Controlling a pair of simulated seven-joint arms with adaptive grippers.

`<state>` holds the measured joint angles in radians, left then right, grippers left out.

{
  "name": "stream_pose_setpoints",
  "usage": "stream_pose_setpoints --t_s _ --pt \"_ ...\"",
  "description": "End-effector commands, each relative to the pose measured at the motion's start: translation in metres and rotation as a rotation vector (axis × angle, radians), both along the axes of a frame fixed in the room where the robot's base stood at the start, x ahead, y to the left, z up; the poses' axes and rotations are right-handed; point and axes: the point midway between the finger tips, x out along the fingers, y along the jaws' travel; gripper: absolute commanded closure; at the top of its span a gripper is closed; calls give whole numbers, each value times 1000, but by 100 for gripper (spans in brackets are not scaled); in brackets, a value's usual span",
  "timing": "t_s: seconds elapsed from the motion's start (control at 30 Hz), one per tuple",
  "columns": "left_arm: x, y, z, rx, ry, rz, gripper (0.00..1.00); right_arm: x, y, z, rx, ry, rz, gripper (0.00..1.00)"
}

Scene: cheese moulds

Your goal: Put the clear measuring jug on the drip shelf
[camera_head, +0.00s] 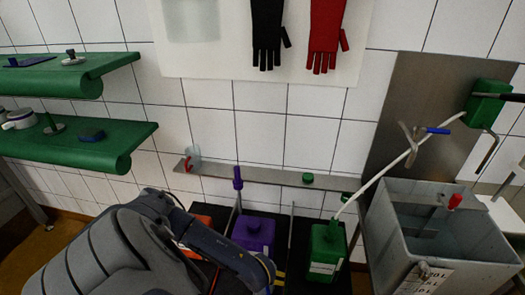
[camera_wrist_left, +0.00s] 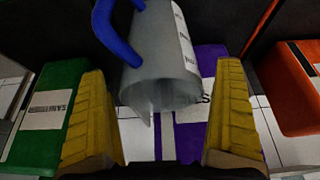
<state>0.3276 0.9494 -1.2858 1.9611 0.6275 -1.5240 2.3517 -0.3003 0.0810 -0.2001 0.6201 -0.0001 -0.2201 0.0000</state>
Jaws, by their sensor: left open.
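A clear, greyish jug (camera_wrist_left: 160,80) with a blue handle (camera_wrist_left: 118,30) shows in the left wrist view, tilted in the picture, ahead of and between my left gripper's yellow fingers. My left gripper (camera_wrist_left: 163,108) is open; I see no clear contact with the jug. In the head view my left arm reaches in from the lower left, and its end hides the fingers and this jug. A narrow steel shelf (camera_head: 250,176) runs along the tiled wall. Another clear jug (camera_head: 193,154), with a red handle, stands at its left end. My right gripper is not in view.
Purple (camera_head: 253,233), green (camera_head: 326,250) and orange (camera_head: 198,222) canisters stand below the steel shelf. A small green item (camera_head: 307,178) sits on that shelf, with bare room to its left. A grey sink (camera_head: 440,262) with a white hose stands right; green shelves (camera_head: 70,140) hang left.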

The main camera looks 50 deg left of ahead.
Motion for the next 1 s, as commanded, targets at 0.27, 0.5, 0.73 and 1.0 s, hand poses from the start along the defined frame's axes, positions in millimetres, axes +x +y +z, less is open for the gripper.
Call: stream_pose_setpoints --t_s 0.27,0.5,0.73,1.0 --pt "-9 -7 24 -3 0 -1 0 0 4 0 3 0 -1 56" --pt "-23 -17 64 -3 0 -1 0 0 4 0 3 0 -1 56" --pt "-33 -25 94 -2 1 -2 0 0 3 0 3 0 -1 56" --pt "-38 -29 111 0 0 -1 14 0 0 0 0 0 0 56"
